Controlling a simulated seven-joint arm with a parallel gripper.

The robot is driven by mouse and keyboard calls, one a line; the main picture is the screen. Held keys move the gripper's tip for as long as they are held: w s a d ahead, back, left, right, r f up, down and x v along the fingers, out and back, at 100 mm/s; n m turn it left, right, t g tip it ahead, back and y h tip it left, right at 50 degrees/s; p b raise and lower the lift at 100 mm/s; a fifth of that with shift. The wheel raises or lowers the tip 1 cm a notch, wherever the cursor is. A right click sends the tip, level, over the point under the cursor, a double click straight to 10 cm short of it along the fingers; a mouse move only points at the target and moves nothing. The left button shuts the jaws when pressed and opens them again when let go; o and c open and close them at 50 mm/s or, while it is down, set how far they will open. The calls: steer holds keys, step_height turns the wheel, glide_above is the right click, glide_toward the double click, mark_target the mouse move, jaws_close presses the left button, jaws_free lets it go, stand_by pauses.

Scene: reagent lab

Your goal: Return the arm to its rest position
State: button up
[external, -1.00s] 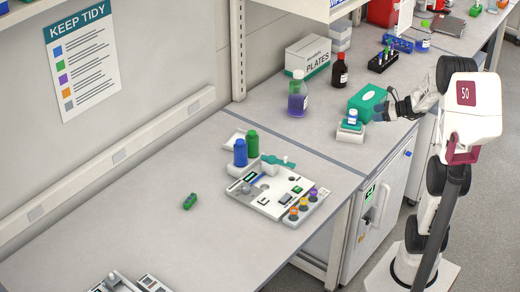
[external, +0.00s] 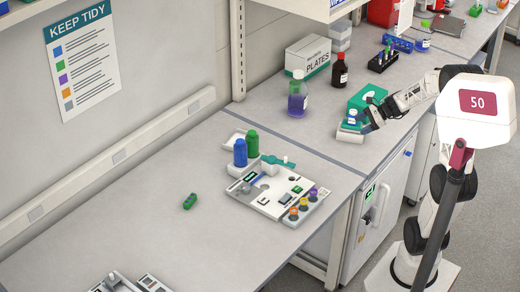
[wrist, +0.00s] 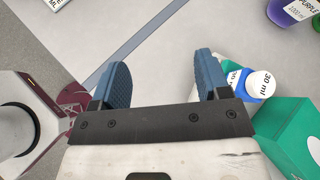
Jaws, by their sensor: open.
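A purple bottle (external: 298,98) and a dark brown bottle (external: 340,70) stand farther back. A white device panel (external: 272,187) with blue and green bottles is at the left. A green piece (external: 190,201) lies alone on the bench. The bench's left front is mostly clear.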

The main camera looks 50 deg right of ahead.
steer(key=s+a+r+n+g+h, duration=0.2)
steer(key=s+a+n+g+h, duration=0.1)
steer(key=s+a+n, duration=0.6)
steer(key=s+a+r+n+g+h, duration=0.2)
steer(key=s+a+n, duration=0.7)
steer(key=a+n, duration=0.6)
steer(key=a+r+h, duration=0.1)
steer(key=h, duration=0.1)
steer(key=shift+a+r+g+h, duration=0.25)
steer(key=shift+a+g+h, duration=0.05)
steer(key=shift+a+g, duration=0.1)
